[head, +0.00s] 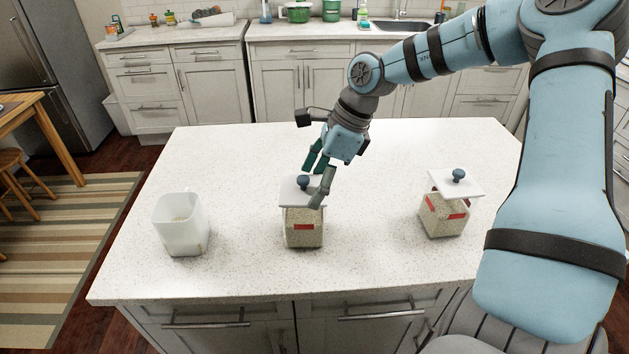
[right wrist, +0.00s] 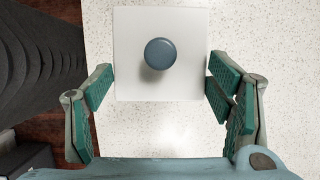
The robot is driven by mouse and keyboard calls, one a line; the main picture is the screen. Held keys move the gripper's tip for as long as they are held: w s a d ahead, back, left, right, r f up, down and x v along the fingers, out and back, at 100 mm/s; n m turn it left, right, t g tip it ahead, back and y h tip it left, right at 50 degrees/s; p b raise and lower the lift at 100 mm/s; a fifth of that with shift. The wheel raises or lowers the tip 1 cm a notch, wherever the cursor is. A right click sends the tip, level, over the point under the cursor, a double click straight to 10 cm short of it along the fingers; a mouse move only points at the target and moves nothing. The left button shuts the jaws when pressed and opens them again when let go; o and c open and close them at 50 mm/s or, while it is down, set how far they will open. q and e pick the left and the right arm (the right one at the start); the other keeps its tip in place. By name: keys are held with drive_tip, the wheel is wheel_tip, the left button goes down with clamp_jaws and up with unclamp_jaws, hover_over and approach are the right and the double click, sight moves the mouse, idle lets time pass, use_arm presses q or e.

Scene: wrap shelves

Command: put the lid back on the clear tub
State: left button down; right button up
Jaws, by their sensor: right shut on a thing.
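A clear tub (head: 304,236) of pale grain with a red label stands upright in the middle of the island. A white square lid (head: 291,195) with a blue knob (head: 303,182) is over its top; I cannot tell whether it rests on the rim or is just above it. My right gripper (head: 318,178) is shut on this lid, with a finger at each of two opposite edges. In the right wrist view the lid (right wrist: 130,82) lies flat between the pads of the gripper (right wrist: 158,76). The tub is hidden under the lid there. My left gripper is not in view.
A second grain tub (head: 443,214) with a red label stands on the right, under its own white lid (head: 470,187) with a blue knob. A whitish translucent jug (head: 180,226) stands on the left. The island top (head: 230,150) is otherwise clear.

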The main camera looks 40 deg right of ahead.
drive_tip(key=o, duration=1.1)
drive_tip(key=shift+r, duration=0.1)
wheel_tip(320, 180, up, 7)
drive_tip(key=p, duration=0.5)
clamp_jaws()
idle(0.5)
idle(0.7)
drive_tip(key=shift+f, duration=0.2)
